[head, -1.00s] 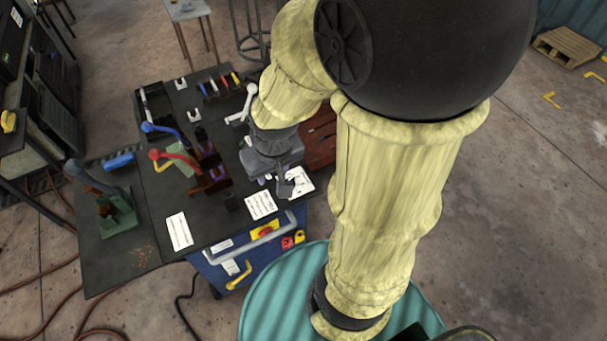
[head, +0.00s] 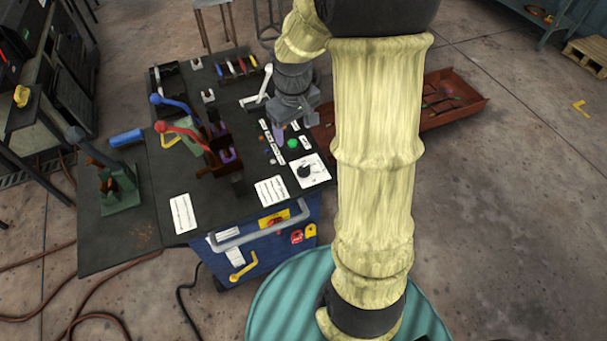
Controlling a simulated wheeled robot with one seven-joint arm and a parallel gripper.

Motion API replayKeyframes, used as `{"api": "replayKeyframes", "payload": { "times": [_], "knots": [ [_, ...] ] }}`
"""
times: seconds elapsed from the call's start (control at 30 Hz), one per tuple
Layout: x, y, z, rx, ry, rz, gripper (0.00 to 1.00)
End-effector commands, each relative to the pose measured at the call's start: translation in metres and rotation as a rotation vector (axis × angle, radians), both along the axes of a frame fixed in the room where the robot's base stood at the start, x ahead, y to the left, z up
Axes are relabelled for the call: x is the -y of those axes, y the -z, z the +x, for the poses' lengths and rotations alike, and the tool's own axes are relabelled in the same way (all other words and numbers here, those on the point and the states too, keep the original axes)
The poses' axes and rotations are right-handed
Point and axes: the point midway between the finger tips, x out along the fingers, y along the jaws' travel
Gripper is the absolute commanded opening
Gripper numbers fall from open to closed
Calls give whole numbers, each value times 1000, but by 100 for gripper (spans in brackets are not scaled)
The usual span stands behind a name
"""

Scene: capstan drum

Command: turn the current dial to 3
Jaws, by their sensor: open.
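The current dial appears to be the black knob (head: 305,170) on a white plate (head: 316,175) at the right front corner of the dark bench top. The plate's markings are too small to read, so I cannot tell the dial's setting. My gripper (head: 287,122) is open, above the right side of the bench, up and left of the dial in the picture and apart from it. Its fingertips are small and partly lost against the dark top. I see nothing held between them.
A green button (head: 292,144) and small labels lie between gripper and dial. Red-handled (head: 180,132) and blue-handled levers (head: 170,101) stand to the left. A white lever (head: 258,98) stands close by the gripper. A red tray (head: 455,112) lies right, behind my arm.

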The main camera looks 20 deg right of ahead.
Motion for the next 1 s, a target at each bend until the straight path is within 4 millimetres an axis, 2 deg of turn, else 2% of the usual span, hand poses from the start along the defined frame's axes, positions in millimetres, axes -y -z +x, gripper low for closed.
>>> {"api": "replayKeyframes", "payload": {
  "times": [0.03, 0.2, 0.33, 0.73, 0.87, 1.0],
  "knots": [
    [13, 29, 15, -19, -24, 2, 67],
    [41, 55, 44, -65, -103, 11, 67],
    [48, 57, 50, -76, -123, 15, 67],
    [47, 59, 49, -77, -123, 15, 67],
    [47, 72, 49, -80, -123, 16, 67],
    [47, 94, 49, -81, -123, 16, 67]
  ]
}}
